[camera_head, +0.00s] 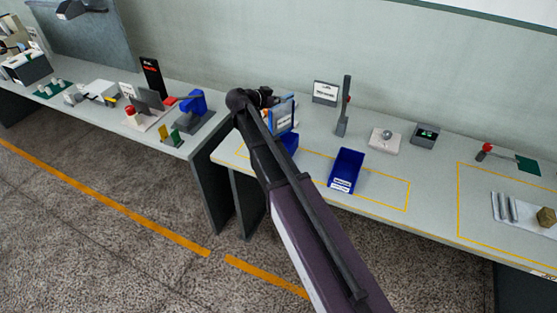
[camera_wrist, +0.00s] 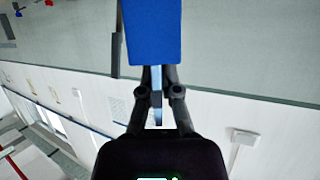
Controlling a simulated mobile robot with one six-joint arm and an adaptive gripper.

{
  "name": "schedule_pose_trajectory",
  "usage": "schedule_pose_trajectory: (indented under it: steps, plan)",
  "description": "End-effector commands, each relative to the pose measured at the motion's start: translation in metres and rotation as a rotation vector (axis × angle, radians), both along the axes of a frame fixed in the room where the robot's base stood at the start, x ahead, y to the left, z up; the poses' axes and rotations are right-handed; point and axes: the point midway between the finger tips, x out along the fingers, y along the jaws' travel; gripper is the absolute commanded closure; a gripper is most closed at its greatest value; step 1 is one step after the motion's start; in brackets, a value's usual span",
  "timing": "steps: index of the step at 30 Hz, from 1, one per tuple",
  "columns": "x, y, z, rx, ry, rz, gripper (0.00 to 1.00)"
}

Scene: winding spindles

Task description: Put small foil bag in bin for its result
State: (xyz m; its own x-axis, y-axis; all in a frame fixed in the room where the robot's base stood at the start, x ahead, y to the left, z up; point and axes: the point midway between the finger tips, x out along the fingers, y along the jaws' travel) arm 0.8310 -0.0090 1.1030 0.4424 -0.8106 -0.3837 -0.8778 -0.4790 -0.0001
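My gripper (camera_wrist: 160,95) is shut on a flat blue piece (camera_wrist: 152,30), which I take to be the small foil bag; its narrow pale edge runs between the fingers. In the head view my gripper (camera_head: 266,98) is mostly hidden behind my arm, and the blue-edged bag (camera_head: 281,116) shows beside it, above the table. One blue bin (camera_head: 289,142) is partly hidden behind my arm, below the bag. Another blue bin (camera_head: 346,171) with white labels stands open to the right. The bin labels are too small to read.
A dark upright post (camera_head: 344,108), a white sign (camera_head: 325,92), a pale block with a ball (camera_head: 385,139) and a dark display box (camera_head: 425,135) stand behind the bins. A blue vise-like device (camera_head: 191,107) stands on the left table.

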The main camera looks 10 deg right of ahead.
Motion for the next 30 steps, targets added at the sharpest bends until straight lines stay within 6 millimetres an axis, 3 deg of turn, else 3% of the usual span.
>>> schedule_pose_trajectory:
  steps: [4,20,30]
  plan:
    - [-0.001,0.001,-0.013,-0.001,0.0,0.042,1.0]
    - [0.0,0.001,-0.016,-0.002,-0.001,0.054,1.0]
    - [0.0,0.0,-0.044,-0.002,-0.001,0.053,1.0]
